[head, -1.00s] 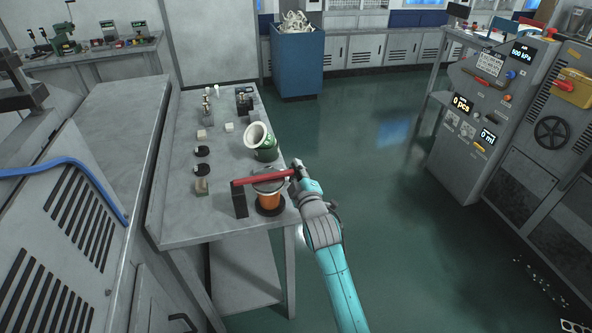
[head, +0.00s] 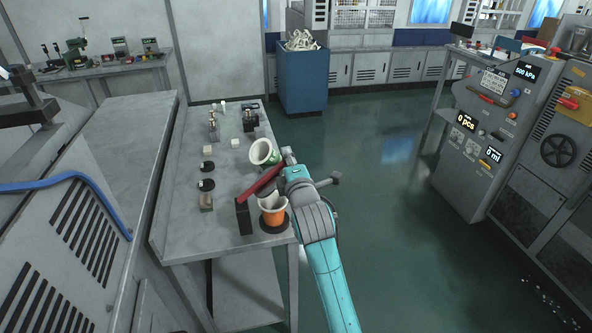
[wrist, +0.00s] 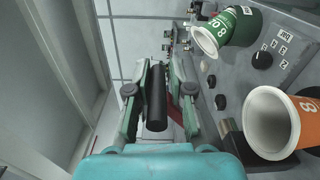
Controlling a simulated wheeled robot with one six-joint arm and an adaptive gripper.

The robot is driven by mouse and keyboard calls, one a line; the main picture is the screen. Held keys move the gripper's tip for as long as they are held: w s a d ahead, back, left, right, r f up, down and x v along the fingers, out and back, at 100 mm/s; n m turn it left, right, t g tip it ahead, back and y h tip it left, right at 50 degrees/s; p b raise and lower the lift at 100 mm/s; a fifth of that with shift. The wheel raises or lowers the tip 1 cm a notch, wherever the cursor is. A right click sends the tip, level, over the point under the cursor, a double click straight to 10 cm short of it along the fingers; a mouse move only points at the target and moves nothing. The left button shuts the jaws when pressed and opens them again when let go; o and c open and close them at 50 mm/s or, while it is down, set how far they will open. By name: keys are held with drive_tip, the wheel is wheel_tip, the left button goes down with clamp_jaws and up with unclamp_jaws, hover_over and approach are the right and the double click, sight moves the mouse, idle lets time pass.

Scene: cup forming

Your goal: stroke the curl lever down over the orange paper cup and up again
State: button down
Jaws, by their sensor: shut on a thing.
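The orange paper cup (head: 270,216) stands upright in a dark round holder (head: 276,227) near the table's front right corner. Its white mouth is open; it also shows at the right of the wrist view (wrist: 306,120). The red curl lever (head: 262,183) slants up and away from its black post (head: 243,218), raised clear of the cup. A dark part under the lever hangs above the cup's rim. My gripper (head: 287,160) is at the lever's far end. In the wrist view its fingers are shut on the lever's black handle (wrist: 156,105).
A green cup (head: 272,161) lies tilted behind the lever, close to my gripper. Black knobs (head: 206,184) and small blocks (head: 207,203) sit along the table's left side. A blue bin (head: 303,85) stands behind.

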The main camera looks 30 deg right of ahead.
drive_tip(key=w+a+r+n, duration=0.2)
drive_tip(key=a+r+n, duration=0.4)
drive_tip(key=a+n, duration=0.2)
drive_tip(key=shift+w+a+n, duration=0.3)
drive_tip(key=shift+w+a, duration=0.05)
drive_tip(key=shift+a, duration=0.8)
drive_tip(key=c, duration=1.1)
unclamp_jaws()
drive_tip(key=shift+c, duration=0.2)
drive_tip(key=shift+s, duration=0.1)
drive_tip(key=v, duration=1.1)
drive_tip(key=shift+s+a, duration=0.2)
drive_tip(key=shift+s, duration=0.2)
